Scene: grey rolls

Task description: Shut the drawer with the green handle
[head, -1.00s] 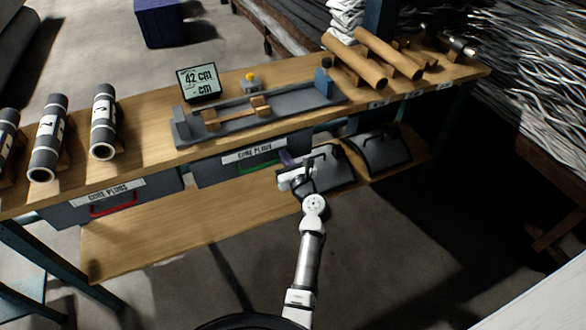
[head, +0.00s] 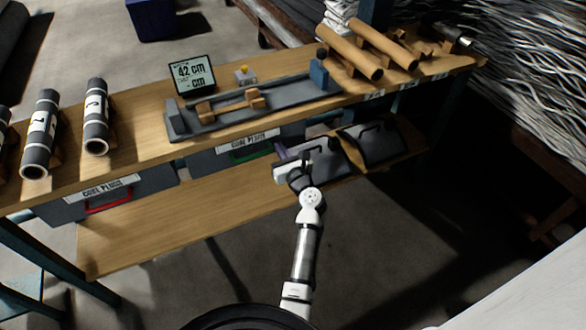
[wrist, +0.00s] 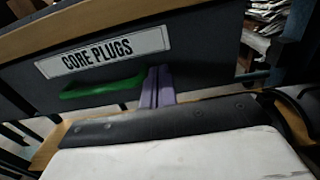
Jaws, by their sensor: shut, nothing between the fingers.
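The drawer with the green handle (head: 250,152) is a grey box (head: 207,163) under the middle of the bench, its front labelled "CORE PLUGS". In the wrist view the drawer front (wrist: 205,55) fills the upper part, with the green handle (wrist: 103,88) below the label. My gripper (head: 281,151) is at the right part of the front, right of the handle. Its purple fingers (wrist: 157,88) are shut and empty, pointing at the front. They look very close to it or against it; I cannot tell contact. How far the drawer stands out is hard to judge.
Another drawer with a red handle (head: 108,205) hangs to the left. Dark grey bins (head: 374,143) stand right of my gripper on the lower wooden shelf (head: 165,228). The bench top (head: 142,130) carries rolls, a measuring jig and a display (head: 191,74). Floor in front is clear.

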